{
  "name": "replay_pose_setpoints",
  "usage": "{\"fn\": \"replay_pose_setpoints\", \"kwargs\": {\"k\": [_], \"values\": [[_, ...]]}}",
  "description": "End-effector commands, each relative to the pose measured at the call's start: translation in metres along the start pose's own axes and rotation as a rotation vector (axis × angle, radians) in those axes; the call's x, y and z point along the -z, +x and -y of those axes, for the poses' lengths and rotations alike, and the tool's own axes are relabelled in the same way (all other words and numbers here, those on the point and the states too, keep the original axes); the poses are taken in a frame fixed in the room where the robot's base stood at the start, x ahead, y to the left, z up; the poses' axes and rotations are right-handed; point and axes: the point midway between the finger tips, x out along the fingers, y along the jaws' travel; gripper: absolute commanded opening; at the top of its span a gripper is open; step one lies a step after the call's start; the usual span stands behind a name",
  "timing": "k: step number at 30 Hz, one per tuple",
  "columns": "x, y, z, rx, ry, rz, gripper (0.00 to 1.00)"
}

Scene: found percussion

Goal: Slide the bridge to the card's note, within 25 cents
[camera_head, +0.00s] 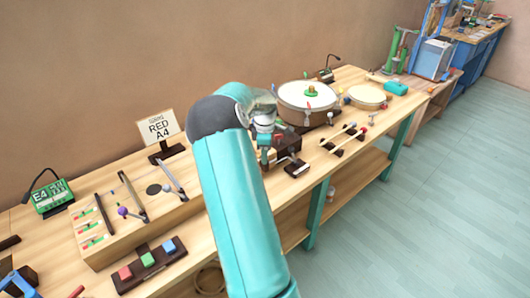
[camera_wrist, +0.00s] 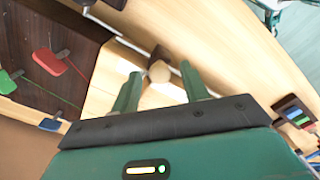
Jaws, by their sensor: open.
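A long wooden string box (camera_head: 150,213) lies at the left. Dark and grey bars cross its top, one near a purple ball (camera_head: 123,211); which is the sliding bridge I cannot tell.
A dark bar with red, green and blue blocks (camera_head: 150,262) lies in front of the box. A large drum (camera_head: 307,98), a smaller drum (camera_head: 368,95) and a mallet rack (camera_head: 344,140) stand to the right. Bare bench shows between them.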

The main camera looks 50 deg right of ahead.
Motion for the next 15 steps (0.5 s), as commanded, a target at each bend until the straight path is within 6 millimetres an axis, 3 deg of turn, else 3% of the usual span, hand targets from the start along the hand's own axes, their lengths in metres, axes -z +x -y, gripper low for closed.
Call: {"fn": "replay_pose_setpoints", "kwargs": {"k": [3,10,15], "values": [[0.0002,-0.0001,0.0000,0.000,0.000,0.000,0.45],[0.0003,-0.0003,0.0000,0.000,0.000,0.000,0.00],[0.0012,-0.0005,0.0007,0.000,0.000,-0.001,0.00]]}}
